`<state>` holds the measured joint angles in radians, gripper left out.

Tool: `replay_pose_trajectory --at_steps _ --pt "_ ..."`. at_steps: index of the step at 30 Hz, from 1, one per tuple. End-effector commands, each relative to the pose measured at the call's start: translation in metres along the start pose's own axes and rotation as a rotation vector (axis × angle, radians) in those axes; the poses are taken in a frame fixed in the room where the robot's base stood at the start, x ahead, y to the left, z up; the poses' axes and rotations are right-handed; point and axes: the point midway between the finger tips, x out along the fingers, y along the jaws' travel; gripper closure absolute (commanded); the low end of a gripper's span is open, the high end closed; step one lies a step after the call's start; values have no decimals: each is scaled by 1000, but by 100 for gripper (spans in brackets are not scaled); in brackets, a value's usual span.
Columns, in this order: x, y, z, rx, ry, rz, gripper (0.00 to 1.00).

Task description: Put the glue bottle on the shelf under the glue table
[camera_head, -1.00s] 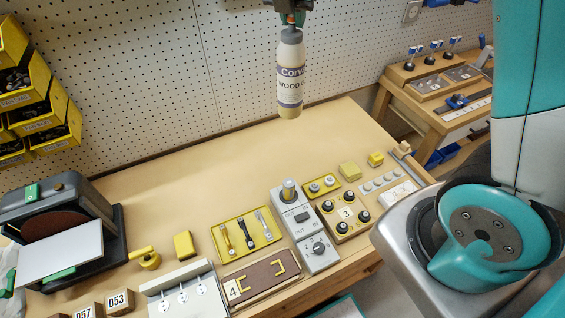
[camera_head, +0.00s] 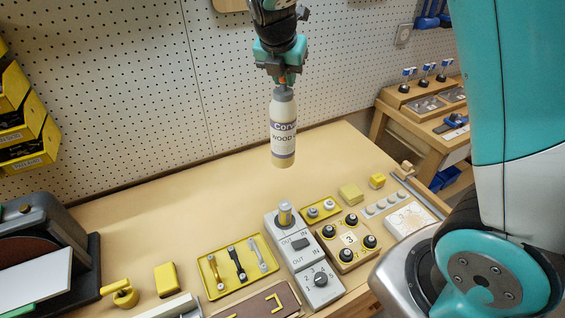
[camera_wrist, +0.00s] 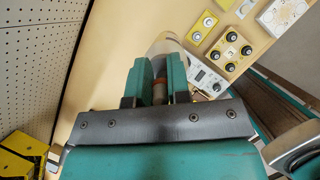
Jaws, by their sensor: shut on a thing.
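The glue bottle (camera_head: 283,130) is pale with a white and blue label and hangs upright in the head view, above the workbench. My gripper (camera_head: 282,80) is shut on its top from above. In the wrist view the fingers of my gripper (camera_wrist: 153,84) close around the orange-brown neck, and the bottle body (camera_wrist: 167,47) shows only faintly beyond them. The smaller wooden table (camera_head: 408,118) at the right back carries clamps and has a lower shelf with blue bins (camera_head: 440,182); I cannot tell whether it is the glue table.
The workbench (camera_head: 160,215) holds a yellow tray of tools (camera_head: 238,268), a grey switch box (camera_head: 303,258), a knob board (camera_head: 348,240) and a sander (camera_head: 45,255). Yellow bins (camera_head: 30,130) hang at the left on the pegboard (camera_head: 110,90). The bench's back half is clear.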

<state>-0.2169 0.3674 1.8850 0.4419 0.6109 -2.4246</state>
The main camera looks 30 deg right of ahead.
Motion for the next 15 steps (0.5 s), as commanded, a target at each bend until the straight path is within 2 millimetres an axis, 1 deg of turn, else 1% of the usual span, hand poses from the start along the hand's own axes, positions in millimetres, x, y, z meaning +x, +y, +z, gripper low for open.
replay_pose_trajectory --at_steps 9,12,15 --pt "72 -1 -33 -1 3 -5 100" --pt "93 -1 -42 -1 3 -3 100" --pt "109 -1 -50 -1 2 -3 100"
